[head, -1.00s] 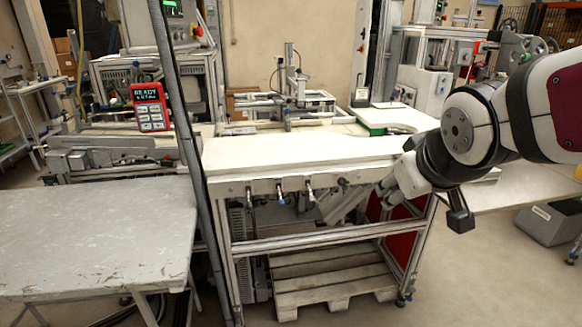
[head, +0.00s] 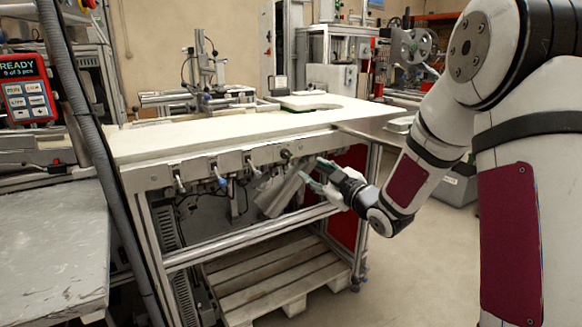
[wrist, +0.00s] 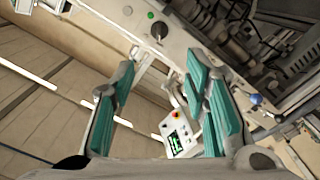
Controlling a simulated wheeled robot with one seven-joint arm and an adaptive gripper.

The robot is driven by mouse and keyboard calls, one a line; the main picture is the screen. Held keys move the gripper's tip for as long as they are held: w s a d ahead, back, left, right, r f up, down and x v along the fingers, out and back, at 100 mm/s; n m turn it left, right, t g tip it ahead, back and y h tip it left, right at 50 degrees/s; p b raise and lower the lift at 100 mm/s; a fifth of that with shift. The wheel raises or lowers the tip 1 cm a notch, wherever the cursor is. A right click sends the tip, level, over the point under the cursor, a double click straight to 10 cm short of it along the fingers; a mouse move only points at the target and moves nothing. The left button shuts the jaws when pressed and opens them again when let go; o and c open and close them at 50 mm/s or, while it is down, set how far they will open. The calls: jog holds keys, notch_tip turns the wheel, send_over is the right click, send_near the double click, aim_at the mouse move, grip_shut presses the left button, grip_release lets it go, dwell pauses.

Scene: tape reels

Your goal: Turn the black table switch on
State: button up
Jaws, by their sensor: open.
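The black table switch (head: 286,155) looks like a small dark round knob at the right end of the front rail under the white table top. In the wrist view a black knob (wrist: 159,30) sits on the pale rail, beyond the gap between my fingertips. I cannot tell its on or off position. My gripper (head: 316,174) is open and empty, just right of and slightly below the knob in the head view, apart from it. In the wrist view my gripper (wrist: 160,72) shows two teal-padded fingers spread wide.
Several levers line the same rail to the left, one with a blue tip (head: 222,183). A grey metal cylinder (head: 280,193) hangs below the rail near my gripper. A wooden pallet (head: 270,280) lies under the table (head: 200,137).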

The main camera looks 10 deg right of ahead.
aim_at(286, 154)
jog(key=b+x, duration=0.2)
jog(key=x, duration=1.1)
jog(key=shift+w+a, duration=0.1)
jog(key=shift+w, duration=0.25)
grip_shut()
